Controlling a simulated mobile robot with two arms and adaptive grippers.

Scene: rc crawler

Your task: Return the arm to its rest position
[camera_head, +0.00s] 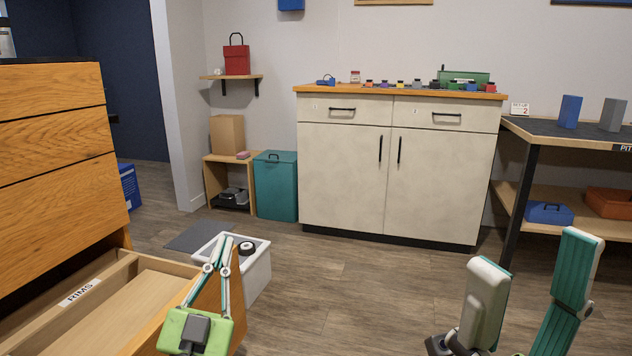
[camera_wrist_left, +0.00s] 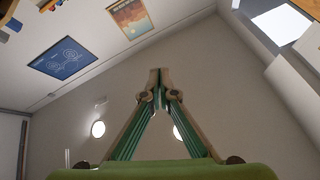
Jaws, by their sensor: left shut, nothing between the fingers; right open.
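My left gripper (camera_head: 226,240) points upward in front of the open wooden drawer. Its two fingertips meet at the top and nothing is between them. In the left wrist view the same gripper (camera_wrist_left: 160,75) shows its fingers closed to a point, with the wall, posters and ceiling behind. My right gripper (camera_head: 536,252) is at the lower right, with its two fingers wide apart and nothing between them. Most of both arms lies outside the picture.
The open drawer (camera_head: 98,316) labelled RIMS juts out at the lower left, close to my left gripper. Behind it stands a white bin (camera_head: 258,275) with a black tire (camera_head: 246,248). A cabinet (camera_head: 340,190) and workbench (camera_head: 560,133) line the back. The middle floor is clear.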

